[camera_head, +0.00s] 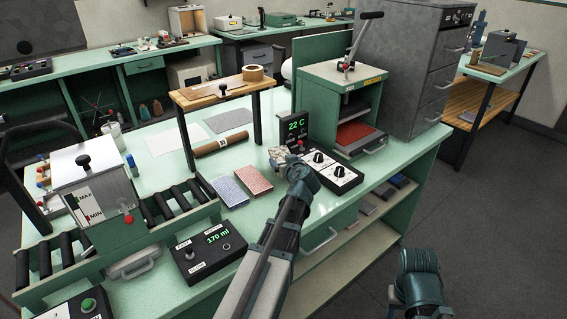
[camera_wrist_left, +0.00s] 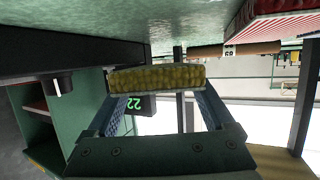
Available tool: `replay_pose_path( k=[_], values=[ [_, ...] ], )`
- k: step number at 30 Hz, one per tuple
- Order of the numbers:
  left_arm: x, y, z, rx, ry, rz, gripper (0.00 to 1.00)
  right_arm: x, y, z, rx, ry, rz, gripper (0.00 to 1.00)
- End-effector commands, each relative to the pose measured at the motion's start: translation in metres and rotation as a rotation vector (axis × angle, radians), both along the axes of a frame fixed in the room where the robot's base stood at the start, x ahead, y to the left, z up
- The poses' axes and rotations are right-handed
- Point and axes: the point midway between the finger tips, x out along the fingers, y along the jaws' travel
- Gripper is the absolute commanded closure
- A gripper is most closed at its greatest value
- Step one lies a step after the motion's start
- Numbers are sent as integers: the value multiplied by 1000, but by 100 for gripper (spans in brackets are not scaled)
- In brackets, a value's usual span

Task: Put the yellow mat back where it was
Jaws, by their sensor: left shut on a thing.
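The yellow mat (camera_wrist_left: 157,78) shows edge-on in the left wrist view, with a bumpy yellow side and a pale thin edge. My left gripper (camera_wrist_left: 157,92) is shut on it, with a finger at each end. In the head view my left gripper (camera_head: 280,158) is over the green bench, just left of the black two-dial box, and the mat is hard to make out there. A blue mat (camera_head: 228,190) and a red mat (camera_head: 254,180) lie side by side on the bench, left of my gripper. My right gripper's fingers are not visible.
The two-dial box (camera_head: 331,177) and the 22 C display (camera_head: 296,127) stand close to my gripper. A press (camera_head: 342,100) is behind them. A brown roll (camera_head: 222,144) lies under a small raised shelf (camera_head: 222,92).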

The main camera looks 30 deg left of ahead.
Motion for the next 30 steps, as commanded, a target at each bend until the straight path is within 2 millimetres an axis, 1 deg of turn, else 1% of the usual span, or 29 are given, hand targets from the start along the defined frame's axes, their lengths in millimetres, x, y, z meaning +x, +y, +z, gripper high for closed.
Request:
replay_pose_path(
  k=[4,5,6,7,14,17,30],
  values=[
    [0,0,-5,0,0,0,77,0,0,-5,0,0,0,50],
    [0,0,-5,0,0,0,12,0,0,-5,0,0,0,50],
    [0,0,-3,0,0,0,4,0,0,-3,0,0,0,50],
    [0,0,-3,0,0,0,0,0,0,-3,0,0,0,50],
    [0,0,-3,0,0,0,0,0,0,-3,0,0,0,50],
    [0,0,3,0,0,0,0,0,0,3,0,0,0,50],
    [-59,-57,32,0,0,-2,0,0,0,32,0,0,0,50]
  ],
)
